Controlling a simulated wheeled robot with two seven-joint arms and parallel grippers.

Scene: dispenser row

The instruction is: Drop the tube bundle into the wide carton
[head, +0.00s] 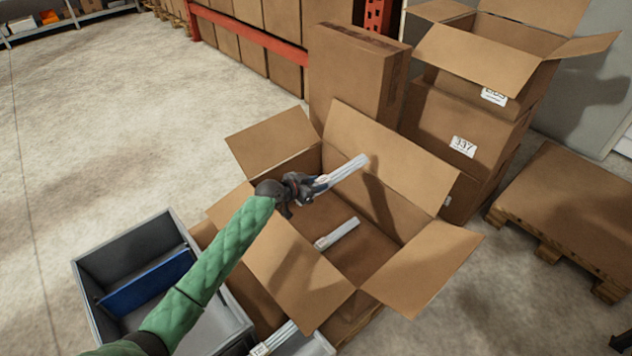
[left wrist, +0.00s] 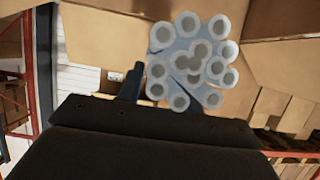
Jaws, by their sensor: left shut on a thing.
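My left gripper (head: 309,187) is shut on a tube bundle (head: 347,172), a pack of pale, whitish tubes. It holds the bundle above the opening of the wide carton (head: 297,281), whose flaps are spread open. In the left wrist view the open tube ends of the bundle (left wrist: 190,62) face the camera, just beyond the dark gripper (left wrist: 160,97). A second similar bundle (head: 337,234) lies inside the carton on its floor. My right gripper is not in view.
A grey bin (head: 101,262) with a blue panel (head: 147,283) stands left of the carton. Another whitish bundle (head: 275,339) lies at the bottom edge. Stacked cartons (head: 458,137) stand behind, a tall closed carton (head: 350,80) beside them. A pallet (head: 565,205) is at right. Floor at left is clear.

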